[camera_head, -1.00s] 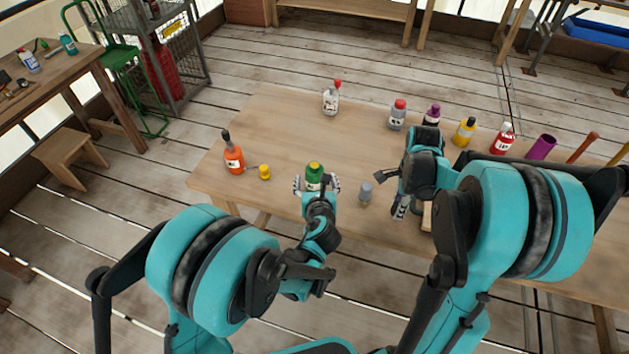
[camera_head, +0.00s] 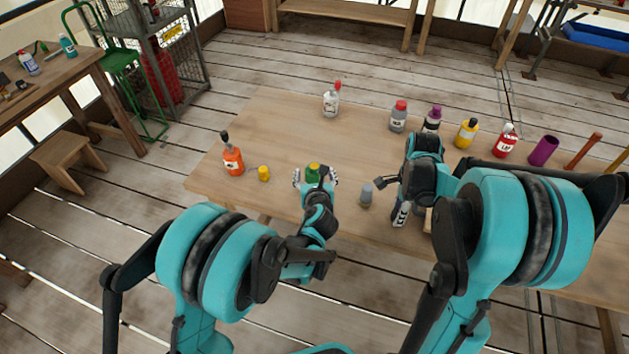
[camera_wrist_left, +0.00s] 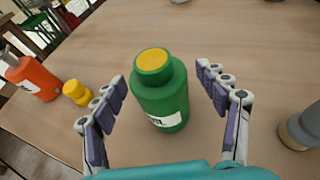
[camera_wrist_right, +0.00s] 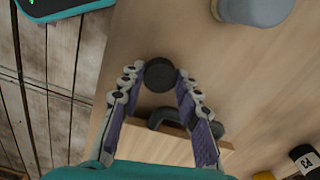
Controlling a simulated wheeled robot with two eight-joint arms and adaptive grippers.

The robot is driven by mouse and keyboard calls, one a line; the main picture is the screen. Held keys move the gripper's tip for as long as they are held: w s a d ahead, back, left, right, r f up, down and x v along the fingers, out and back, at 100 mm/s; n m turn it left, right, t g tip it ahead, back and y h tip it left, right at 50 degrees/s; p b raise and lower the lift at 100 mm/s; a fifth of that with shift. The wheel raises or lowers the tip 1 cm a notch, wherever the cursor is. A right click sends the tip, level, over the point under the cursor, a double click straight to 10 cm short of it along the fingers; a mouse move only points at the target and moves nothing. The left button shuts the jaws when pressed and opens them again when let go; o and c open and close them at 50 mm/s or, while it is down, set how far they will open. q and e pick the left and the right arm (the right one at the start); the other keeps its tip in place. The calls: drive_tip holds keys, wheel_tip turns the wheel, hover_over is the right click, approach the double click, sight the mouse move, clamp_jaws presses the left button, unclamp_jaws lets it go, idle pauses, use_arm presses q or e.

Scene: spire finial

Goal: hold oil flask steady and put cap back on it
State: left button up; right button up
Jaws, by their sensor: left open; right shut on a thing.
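A green bottle (camera_head: 313,170) with a yellow top and a white label stands upright on the table; it also shows in the left wrist view (camera_wrist_left: 160,95). My left gripper (camera_head: 315,176) is open with its fingers on either side of the bottle, gaps showing on both sides. A small yellow cap-like piece (camera_head: 264,174) sits on the table to the left, also in the left wrist view (camera_wrist_left: 76,93). My right gripper (camera_wrist_right: 160,82) is shut on a round black piece (camera_wrist_right: 160,73) at its fingertips. Which flask is the oil flask, I cannot tell.
An orange bottle (camera_head: 232,158) with a dark spout stands left of the yellow piece. A grey cylinder (camera_head: 366,196) stands between my grippers. A wooden block (camera_wrist_right: 160,145) with a black curved part lies under my right gripper. Several bottles line the table's far side.

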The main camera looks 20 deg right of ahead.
use_arm(q)
drive_tip(key=c, duration=1.3)
drive_tip(key=shift+r, duration=0.1)
